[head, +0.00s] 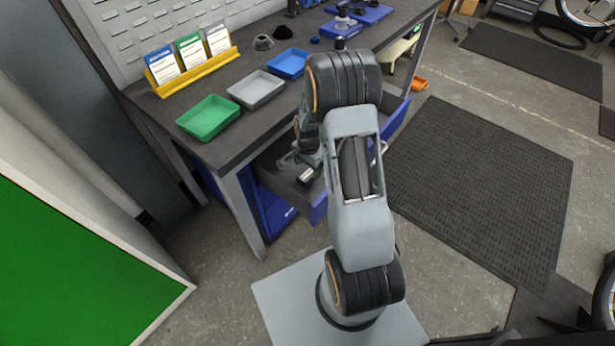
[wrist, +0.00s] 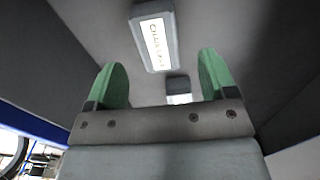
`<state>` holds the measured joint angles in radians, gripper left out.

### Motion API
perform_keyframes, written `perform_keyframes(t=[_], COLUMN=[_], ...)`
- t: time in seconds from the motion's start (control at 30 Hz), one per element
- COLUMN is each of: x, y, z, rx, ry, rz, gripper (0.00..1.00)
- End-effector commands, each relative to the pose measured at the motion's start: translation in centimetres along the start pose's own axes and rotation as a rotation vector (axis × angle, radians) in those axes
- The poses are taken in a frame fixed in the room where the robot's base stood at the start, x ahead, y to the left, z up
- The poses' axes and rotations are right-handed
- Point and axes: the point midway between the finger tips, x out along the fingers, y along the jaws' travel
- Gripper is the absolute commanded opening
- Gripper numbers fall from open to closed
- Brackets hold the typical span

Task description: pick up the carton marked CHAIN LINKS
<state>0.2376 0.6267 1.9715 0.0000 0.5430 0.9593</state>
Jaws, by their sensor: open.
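The carton marked CHAIN LINKS (wrist: 153,38) is a grey box with a white label. In the wrist view it lies on the grey floor of an open drawer, beyond my fingertips and slightly left of the middle. My gripper (wrist: 163,75) is open, with its two green fingers apart and nothing between them that I can see touching. A second small grey carton (wrist: 178,86) with a white label lies nearer, partly hidden by the gripper body; its marking is not readable. In the head view the open drawer (head: 318,208) is partly hidden behind my arm.
The drawer's side walls stand close on both sides of my gripper. The workbench top (head: 240,137) above holds a green tray (head: 208,118), a grey tray (head: 256,89), a blue tray (head: 289,63) and a yellow card rack (head: 194,72). A black floor mat (head: 480,175) lies right.

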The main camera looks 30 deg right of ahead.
Motion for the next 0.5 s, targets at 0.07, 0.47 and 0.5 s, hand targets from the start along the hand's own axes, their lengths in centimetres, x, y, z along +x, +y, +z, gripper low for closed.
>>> perform_keyframes(t=[0.07, 0.47, 0.5], x=[1.2, 4.5, 4.5], y=[0.1, 0.1, 0.1], z=[0.1, 0.0, 0.0], rx=[-0.001, -0.002, -0.002], ry=[-0.002, 0.000, 0.000], rz=[0.003, 0.000, 0.000], gripper=[0.78, 0.78, 0.78])
